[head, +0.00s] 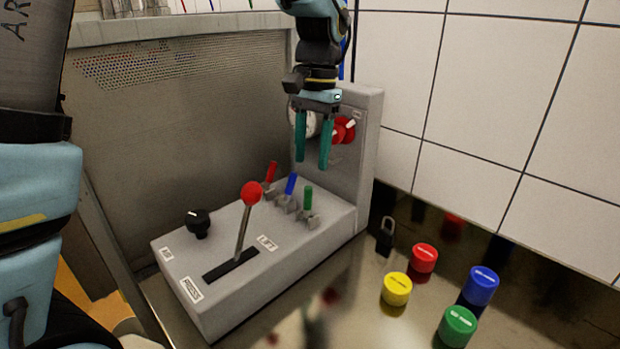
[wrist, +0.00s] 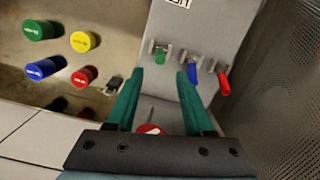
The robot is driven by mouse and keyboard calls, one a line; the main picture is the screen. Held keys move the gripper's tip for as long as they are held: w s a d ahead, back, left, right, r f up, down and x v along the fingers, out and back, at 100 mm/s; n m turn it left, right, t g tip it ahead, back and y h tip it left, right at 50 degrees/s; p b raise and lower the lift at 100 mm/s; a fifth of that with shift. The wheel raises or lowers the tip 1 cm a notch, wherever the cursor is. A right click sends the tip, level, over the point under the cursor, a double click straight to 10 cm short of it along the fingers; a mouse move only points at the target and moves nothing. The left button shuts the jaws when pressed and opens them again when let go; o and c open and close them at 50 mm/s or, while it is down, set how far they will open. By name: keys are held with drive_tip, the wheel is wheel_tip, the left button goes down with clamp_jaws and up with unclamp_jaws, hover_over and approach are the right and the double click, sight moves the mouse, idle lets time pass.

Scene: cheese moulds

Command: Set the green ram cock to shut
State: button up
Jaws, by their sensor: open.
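The green ram cock (head: 308,199) is a small green-handled lever on a metal bracket, at the right end of a row on the grey console (head: 325,235). Its handle stands about upright in the head view. In the wrist view the green cock (wrist: 160,57) appears just beyond and between my fingertips. My gripper (head: 312,164) is open and empty, pointing down above the cock, apart from it. Its two teal fingers also show in the wrist view (wrist: 160,74). Nothing hides the green handle.
Blue (head: 291,184) and red (head: 271,172) cocks stand close beside the green one. A red-knobbed lever (head: 251,194) and a black knob (head: 198,223) are nearer. A panel with a red valve knob (head: 343,130) rises behind. Coloured caps (head: 424,258) and a black padlock (head: 385,237) lie at right.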

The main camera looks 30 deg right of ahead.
drive_tip(key=shift+r, duration=0.65)
